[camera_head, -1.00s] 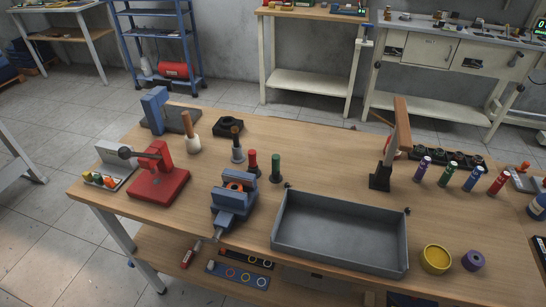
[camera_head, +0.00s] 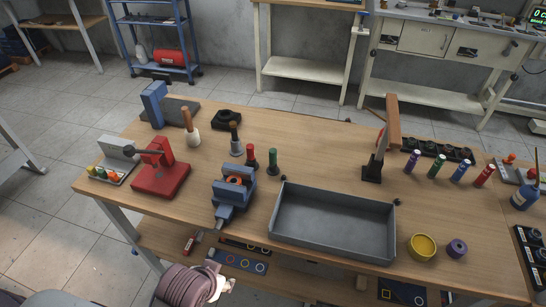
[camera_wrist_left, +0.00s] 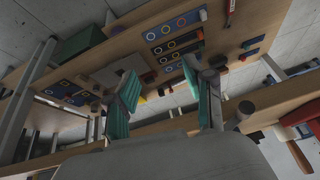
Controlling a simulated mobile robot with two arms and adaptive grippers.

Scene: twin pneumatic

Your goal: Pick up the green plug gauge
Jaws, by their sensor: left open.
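The green plug gauge (camera_head: 272,162) stands upright on the wooden table, green handle up on a dark base. It is right of a red-handled gauge (camera_head: 250,156) and behind the grey tray. My left gripper (camera_head: 221,285) is at the bottom of the head view, in front of the table's front edge and well away from the gauge. In the left wrist view its two teal-padded fingers (camera_wrist_left: 160,100) are spread apart with nothing held between them. The green gauge cannot be made out in the wrist view. My right gripper is not in view.
The lower shelf (camera_head: 165,240) holds ring boards. The tabletop right of the green gauge is clear.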

